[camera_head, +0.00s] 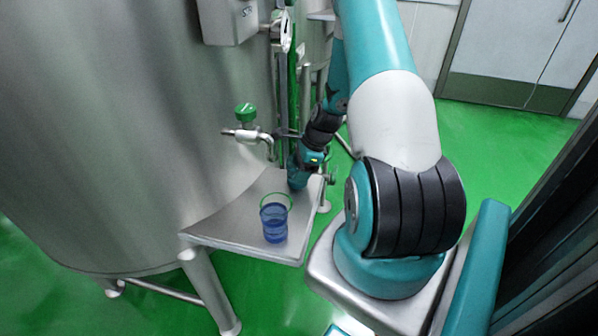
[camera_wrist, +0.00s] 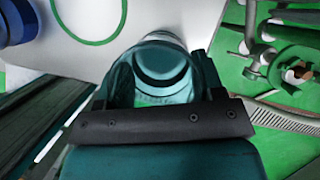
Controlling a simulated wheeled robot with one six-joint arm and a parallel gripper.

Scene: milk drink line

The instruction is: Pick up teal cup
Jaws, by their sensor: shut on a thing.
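The teal cup (camera_wrist: 155,80) is a clear, teal-tinted cup seen from above in the wrist view, between the jaws of my gripper (camera_wrist: 160,112). My gripper is shut on it. In the head view, the teal cup (camera_head: 297,176) shows below my gripper (camera_head: 306,160) at the right back part of the metal shelf (camera_head: 225,222). Whether its base touches the shelf cannot be told.
A blue cup (camera_head: 275,225) stands on the shelf near its front; it also shows in the wrist view (camera_wrist: 16,24). A green ring (camera_wrist: 88,22) is marked beside it. A tap with a green knob (camera_head: 246,112) juts from the steel tank (camera_head: 100,110) close to my gripper.

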